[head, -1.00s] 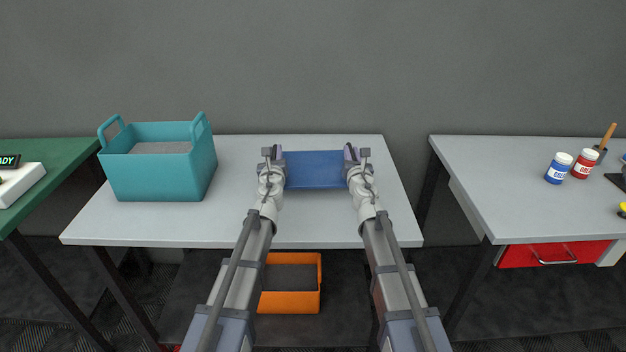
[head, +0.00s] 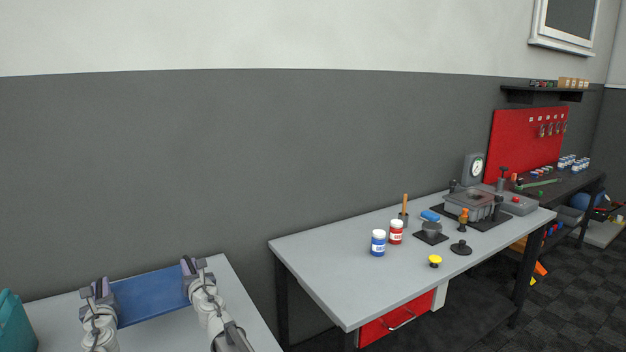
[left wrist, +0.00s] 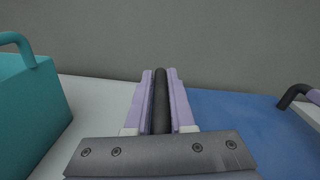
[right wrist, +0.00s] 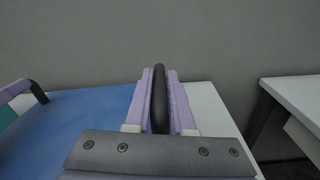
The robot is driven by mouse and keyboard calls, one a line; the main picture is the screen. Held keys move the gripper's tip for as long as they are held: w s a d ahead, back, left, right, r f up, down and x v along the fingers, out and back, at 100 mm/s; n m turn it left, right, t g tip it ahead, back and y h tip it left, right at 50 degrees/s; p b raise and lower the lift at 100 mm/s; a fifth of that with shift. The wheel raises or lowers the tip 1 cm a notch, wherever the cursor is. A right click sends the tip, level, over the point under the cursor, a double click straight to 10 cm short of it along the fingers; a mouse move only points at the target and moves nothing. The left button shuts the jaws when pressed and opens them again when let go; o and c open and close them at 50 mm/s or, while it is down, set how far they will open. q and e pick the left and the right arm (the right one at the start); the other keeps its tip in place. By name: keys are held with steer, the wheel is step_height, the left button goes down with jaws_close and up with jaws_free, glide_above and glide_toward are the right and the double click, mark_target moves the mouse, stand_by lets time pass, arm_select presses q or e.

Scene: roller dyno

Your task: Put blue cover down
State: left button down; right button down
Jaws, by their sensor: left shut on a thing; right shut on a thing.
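The blue cover (head: 152,296) is a flat blue panel with a dark handle at each side, over the left table. It also shows in the left wrist view (left wrist: 232,112) and the right wrist view (right wrist: 75,125). My left gripper (head: 97,290) is shut on the cover's left dark handle (left wrist: 160,100). My right gripper (head: 192,268) is shut on its right dark handle (right wrist: 159,100). I cannot tell whether the cover touches the table top.
A teal bin (head: 14,325) stands left of the cover. A second grey table (head: 330,255) to the right carries a blue jar (head: 378,243), a red jar (head: 396,232), a yellow knob (head: 435,260) and a grey machine (head: 470,203). A gap separates the two tables.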

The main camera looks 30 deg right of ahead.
step_height(320, 180, up, 23)
steer(key=p, duration=2.1)
steer(key=shift+f, duration=0.15)
